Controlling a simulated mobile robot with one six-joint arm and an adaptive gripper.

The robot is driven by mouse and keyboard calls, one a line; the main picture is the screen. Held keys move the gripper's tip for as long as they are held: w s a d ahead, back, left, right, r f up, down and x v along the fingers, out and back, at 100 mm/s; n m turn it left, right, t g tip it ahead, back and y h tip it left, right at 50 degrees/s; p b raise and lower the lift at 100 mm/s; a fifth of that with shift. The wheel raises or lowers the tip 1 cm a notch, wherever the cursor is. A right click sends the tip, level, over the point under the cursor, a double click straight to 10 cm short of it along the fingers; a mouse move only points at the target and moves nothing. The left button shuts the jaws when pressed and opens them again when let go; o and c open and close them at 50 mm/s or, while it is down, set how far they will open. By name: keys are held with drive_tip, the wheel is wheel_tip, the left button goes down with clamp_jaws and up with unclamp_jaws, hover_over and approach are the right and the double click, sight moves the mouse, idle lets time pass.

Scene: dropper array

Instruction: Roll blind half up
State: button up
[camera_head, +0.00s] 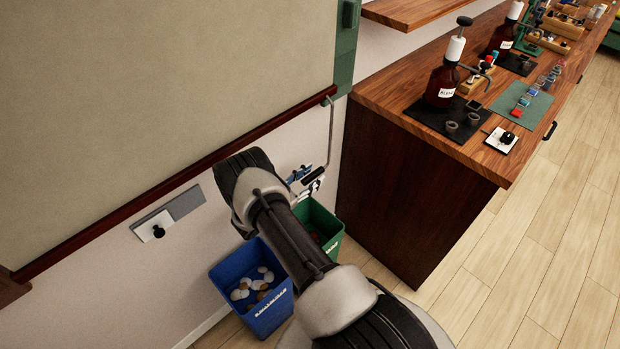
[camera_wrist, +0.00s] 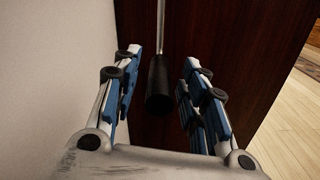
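The blind (camera_head: 150,90) is a large beige sheet on the wall at the left of the head view. Its dark red bottom bar (camera_head: 170,185) runs along its lower edge. A thin metal crank rod (camera_head: 331,130) hangs from the green bracket at the blind's right side and ends in a black handle (camera_head: 313,176). My gripper (camera_head: 303,178) is at the handle in the head view, partly hidden by my arm. In the wrist view, the black handle (camera_wrist: 160,85) stands between the two blue-padded fingers of my gripper (camera_wrist: 162,92), with gaps on both sides. The fingers are open.
A wooden cabinet (camera_head: 400,190) stands right of the handle, with bottles and small items on top. A blue bin (camera_head: 250,290) and a green bin (camera_head: 325,230) stand below my arm. A grey wall plate with a black knob (camera_head: 158,231) is under the blind.

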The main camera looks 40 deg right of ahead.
clamp_jaws()
idle(0.4)
